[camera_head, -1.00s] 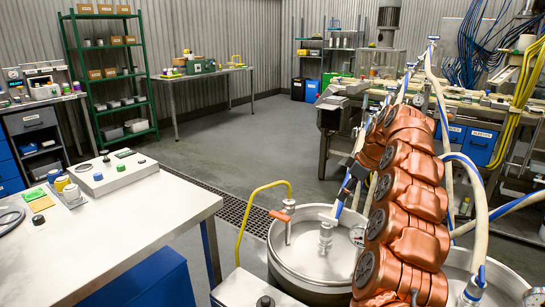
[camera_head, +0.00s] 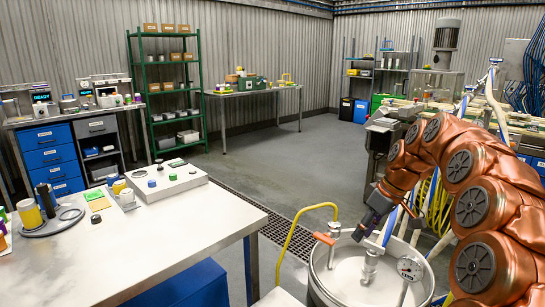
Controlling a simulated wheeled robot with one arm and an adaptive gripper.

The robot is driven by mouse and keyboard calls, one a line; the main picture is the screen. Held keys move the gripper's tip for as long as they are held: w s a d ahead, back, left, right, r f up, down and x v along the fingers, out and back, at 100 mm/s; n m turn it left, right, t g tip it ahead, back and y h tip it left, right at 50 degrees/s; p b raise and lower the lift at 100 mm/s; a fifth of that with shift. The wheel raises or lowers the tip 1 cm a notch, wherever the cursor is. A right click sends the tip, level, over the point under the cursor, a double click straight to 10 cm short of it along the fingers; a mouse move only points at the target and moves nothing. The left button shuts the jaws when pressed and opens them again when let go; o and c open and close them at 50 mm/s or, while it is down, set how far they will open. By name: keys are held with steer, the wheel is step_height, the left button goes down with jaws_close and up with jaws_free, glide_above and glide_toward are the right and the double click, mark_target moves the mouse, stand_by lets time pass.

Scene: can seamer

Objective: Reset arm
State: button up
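My copper-coloured arm arches in from the right edge and bends down at its far end. My gripper (camera_head: 364,229) is the small dark end of the arm, above the round steel vessel (camera_head: 340,272) at the bottom right. The vessel has a pressure gauge, pipe fittings and an orange-handled valve. The gripper's fingers are too small and dark to tell whether they are open or shut. No held object can be made out.
A white worktable (camera_head: 170,240) at the left carries a control box (camera_head: 165,180) and small coloured items. A green shelf rack (camera_head: 165,90) and a side table (camera_head: 258,91) stand behind. A yellow hose (camera_head: 298,222) rises beside the vessel. Grey floor (camera_head: 290,170) is clear between.

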steer(key=s+a+m+g, duration=0.1)
steer(key=s+a, duration=0.4)
steer(key=s, duration=0.4)
steer(key=s+f+m+g+h, duration=0.2)
steer(key=s+f+m, duration=0.25)
steer(key=s, duration=1.15)
steer(key=s+f+m+g+h, duration=0.1)
steer(key=s+f+m+h, duration=0.35)
steer(key=s, duration=1.25)
step_height(320, 180, up, 14)
steer(key=w+n+t+y+p, duration=0.1)
steer(key=n+y+p, duration=0.1)
steer(key=p, duration=1.1)
steer(key=shift+f+p, duration=0.2)
steer(key=shift+p, duration=0.15)
